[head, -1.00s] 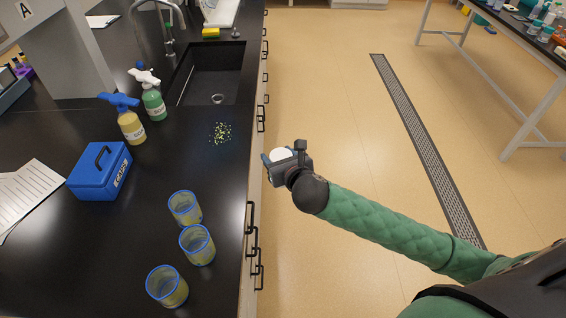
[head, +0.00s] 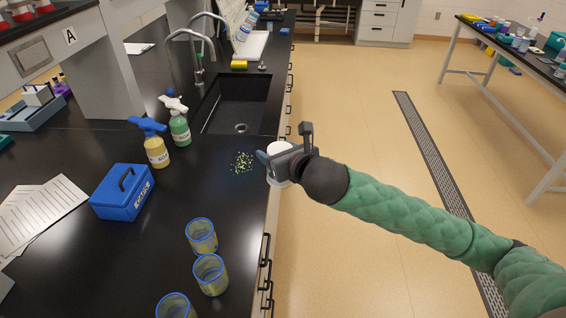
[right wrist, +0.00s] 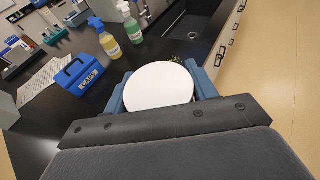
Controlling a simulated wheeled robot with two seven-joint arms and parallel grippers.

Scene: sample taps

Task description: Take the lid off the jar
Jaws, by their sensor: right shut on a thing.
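A white round thing (head: 280,149), which looks like the jar with its flat lid, is in my right gripper (head: 279,163), at the counter's right edge beside the sink. The right wrist view shows its plain white disc top (right wrist: 158,86) between the two blue fingers of my right gripper (right wrist: 160,88). The fingers close on its sides. A white part also shows below the fingers in the head view. I cannot make out a seam between lid and jar. My left gripper is not in view.
Several blue-rimmed cups (head: 202,236) stand at the counter's front. A blue box (head: 123,193), a yellow spray bottle (head: 156,151) and a green one (head: 180,128) stand left. Yellow-green specks (head: 243,162) lie by the sink (head: 236,104). Dark counter between them is bare.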

